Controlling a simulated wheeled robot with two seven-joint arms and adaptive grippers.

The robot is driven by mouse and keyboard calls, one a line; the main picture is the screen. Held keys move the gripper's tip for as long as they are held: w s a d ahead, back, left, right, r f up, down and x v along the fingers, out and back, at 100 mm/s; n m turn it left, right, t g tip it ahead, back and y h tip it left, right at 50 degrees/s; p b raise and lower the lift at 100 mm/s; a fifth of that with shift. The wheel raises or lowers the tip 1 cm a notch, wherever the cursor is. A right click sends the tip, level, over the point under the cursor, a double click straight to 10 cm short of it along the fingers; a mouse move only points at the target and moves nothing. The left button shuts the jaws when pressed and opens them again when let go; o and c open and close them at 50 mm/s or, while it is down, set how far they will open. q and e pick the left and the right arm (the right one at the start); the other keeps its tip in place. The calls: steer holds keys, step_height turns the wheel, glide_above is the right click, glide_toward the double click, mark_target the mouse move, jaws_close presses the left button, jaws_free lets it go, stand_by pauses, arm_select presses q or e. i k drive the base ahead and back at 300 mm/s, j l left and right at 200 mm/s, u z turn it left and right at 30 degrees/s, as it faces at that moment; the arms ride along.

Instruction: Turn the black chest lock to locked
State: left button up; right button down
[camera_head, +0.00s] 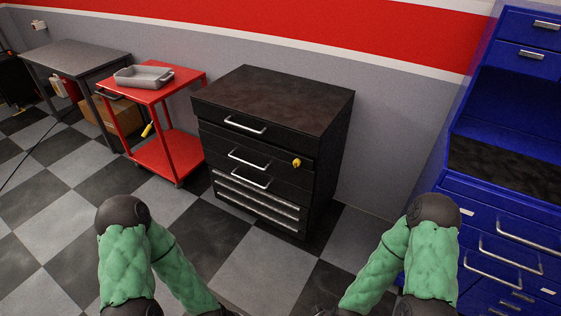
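The black chest (262,150) stands against the wall in the middle of the view, with several drawers and silver handles. A small yellow lock or key (296,162) sits on the right side of its front, at the height of the second drawer. Its turn position is too small to tell. My two green-sleeved arms reach in from the bottom left and bottom right. Both arms run down to the bottom edge, short of the chest.
A red cart (166,158) with a grey tray (144,77) stands left of the chest. A grey table (75,56) is farther left, with a cardboard box (100,112) beneath. A blue cabinet (500,215) stands at the right. The checkered floor before the chest is clear.

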mark_target(297, 162)
steer(key=i+l+u, duration=0.1)
steer(key=i+l, duration=0.15)
steer(key=i+l+u, duration=0.15)
steer(key=l, duration=0.3)
steer(key=i+l+u, duration=0.1)
steer(key=i+l, duration=0.25)
steer(key=i+l+u, duration=0.15)
steer(key=l, duration=0.3)
